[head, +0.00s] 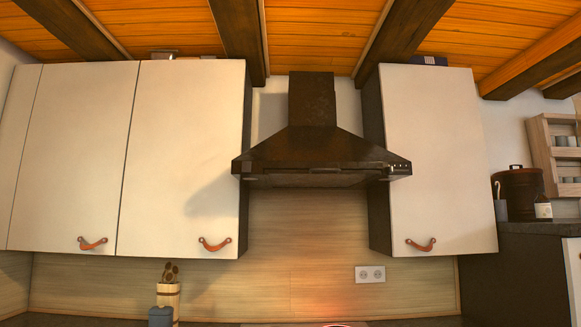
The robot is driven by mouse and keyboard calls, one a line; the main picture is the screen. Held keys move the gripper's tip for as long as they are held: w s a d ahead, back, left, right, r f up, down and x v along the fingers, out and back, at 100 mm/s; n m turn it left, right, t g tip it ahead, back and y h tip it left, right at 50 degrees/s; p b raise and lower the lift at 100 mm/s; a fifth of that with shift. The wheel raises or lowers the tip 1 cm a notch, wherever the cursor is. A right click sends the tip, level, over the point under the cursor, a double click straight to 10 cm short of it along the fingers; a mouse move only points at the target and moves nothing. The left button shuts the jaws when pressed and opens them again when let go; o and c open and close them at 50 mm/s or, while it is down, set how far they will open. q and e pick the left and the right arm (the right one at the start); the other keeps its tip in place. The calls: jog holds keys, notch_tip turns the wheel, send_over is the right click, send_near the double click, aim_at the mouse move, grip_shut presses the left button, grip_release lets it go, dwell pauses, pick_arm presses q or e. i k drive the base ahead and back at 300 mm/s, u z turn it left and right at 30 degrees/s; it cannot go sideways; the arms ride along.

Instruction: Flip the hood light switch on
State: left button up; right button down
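The range hood (310,150) is dark brown and hangs on the wall between the white cabinets, with a chimney rising toward the ceiling. A row of small light controls (379,166) sits at the right end of its front edge. They are too small to tell which is the light switch or how it is set. Neither of my grippers is in the head view.
White wall cabinets with leather pulls flank the hood, a wide one (185,150) on the left and one (435,150) on the right. Below are a wall socket (370,274) and a utensil holder (168,295). The space under the hood looks clear.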

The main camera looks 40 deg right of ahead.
aim_at(246, 165)
jog(key=z, duration=0.4)
jog(key=i, duration=0.45)
jog(key=z, duration=0.4)
